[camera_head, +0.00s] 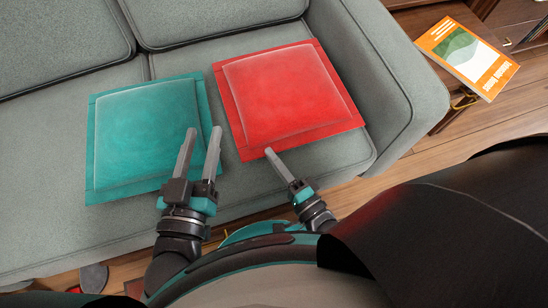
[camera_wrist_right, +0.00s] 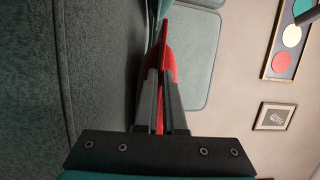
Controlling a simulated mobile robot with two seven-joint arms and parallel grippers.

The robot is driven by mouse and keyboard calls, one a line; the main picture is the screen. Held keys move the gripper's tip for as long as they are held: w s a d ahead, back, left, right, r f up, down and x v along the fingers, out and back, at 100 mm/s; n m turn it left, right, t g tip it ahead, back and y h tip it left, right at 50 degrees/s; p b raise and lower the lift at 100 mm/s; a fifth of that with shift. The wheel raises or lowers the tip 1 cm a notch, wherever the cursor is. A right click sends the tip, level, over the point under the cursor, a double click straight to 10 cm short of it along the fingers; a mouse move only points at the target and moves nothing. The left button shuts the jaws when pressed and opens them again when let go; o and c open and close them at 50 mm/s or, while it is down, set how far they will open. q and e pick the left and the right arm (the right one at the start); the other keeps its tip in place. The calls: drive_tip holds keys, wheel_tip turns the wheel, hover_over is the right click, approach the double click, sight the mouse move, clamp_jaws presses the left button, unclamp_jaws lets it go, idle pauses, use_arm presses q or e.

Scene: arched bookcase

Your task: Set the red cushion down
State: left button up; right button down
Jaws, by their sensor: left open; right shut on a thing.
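The red cushion (camera_head: 286,92) is at the right end of the grey sofa seat, its near edge in my right gripper (camera_head: 271,154). In the right wrist view the cushion (camera_wrist_right: 167,62) shows edge-on between the two fingers of the right gripper (camera_wrist_right: 162,75), which is shut on it. I cannot tell whether its underside rests fully on the seat. My left gripper (camera_head: 204,130) is open and empty, over the near right part of a teal cushion (camera_head: 140,130). The teal cushion lies on the seat to the left of the red one.
The grey sofa (camera_head: 60,195) has an armrest (camera_head: 385,75) just right of the red cushion and back cushions behind. An orange book (camera_head: 468,55) lies on a small table at the right. Seat space between and in front of the cushions is narrow.

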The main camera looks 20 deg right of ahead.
idle(0.3)
drive_tip(key=c, duration=1.5)
unclamp_jaws()
drive_tip(key=shift+f, duration=0.3)
drive_tip(key=o, duration=0.5)
drive_tip(key=shift+r, duration=0.15)
